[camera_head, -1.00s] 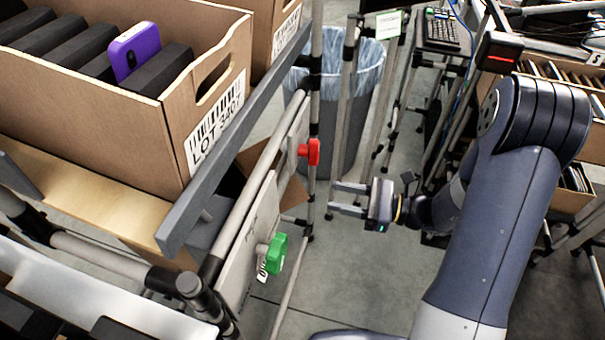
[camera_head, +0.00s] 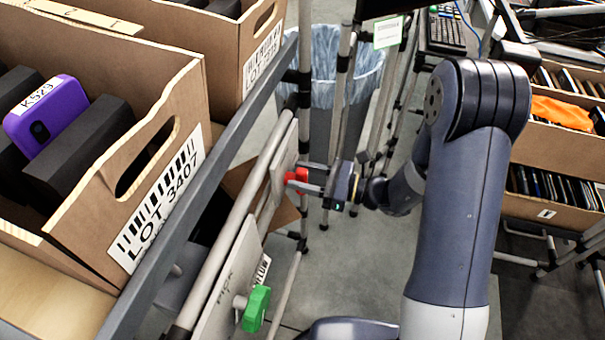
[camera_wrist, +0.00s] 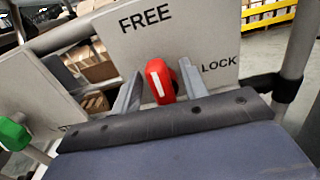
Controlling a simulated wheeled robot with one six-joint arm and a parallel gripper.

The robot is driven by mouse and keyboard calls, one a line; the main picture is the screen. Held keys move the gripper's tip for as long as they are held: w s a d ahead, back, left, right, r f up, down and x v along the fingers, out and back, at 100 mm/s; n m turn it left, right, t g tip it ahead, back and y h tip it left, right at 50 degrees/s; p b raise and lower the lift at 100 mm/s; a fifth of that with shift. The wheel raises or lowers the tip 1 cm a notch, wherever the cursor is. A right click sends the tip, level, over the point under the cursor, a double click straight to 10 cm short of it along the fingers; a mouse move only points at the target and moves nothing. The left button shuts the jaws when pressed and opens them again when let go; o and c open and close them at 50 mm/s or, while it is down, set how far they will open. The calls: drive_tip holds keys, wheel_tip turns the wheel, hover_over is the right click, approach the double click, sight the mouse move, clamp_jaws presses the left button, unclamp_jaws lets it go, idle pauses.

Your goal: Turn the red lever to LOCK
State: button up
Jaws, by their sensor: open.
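The red lever (camera_wrist: 160,82) sits on a pale plate (camera_wrist: 125,30) marked FREE at the top and LOCK at the right. A white stripe on the lever points up and slightly left, towards FREE. My gripper (camera_wrist: 158,80) is open, with one finger on each side of the lever; I cannot tell whether either finger touches it. In the head view the red lever (camera_head: 297,175) is partly hidden by my gripper (camera_head: 308,180), which reaches it from the right.
A green lever (camera_head: 256,309) is on a nearer plate on the same rail; it also shows in the wrist view (camera_wrist: 14,133). Cartons (camera_head: 150,170) stand on the rack at left, one holding a purple phone-like item (camera_head: 47,115). A lined bin (camera_head: 330,75) stands behind.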

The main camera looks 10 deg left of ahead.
drive_tip(key=shift+a, duration=0.25)
drive_tip(key=shift+c, duration=0.5)
clamp_jaws()
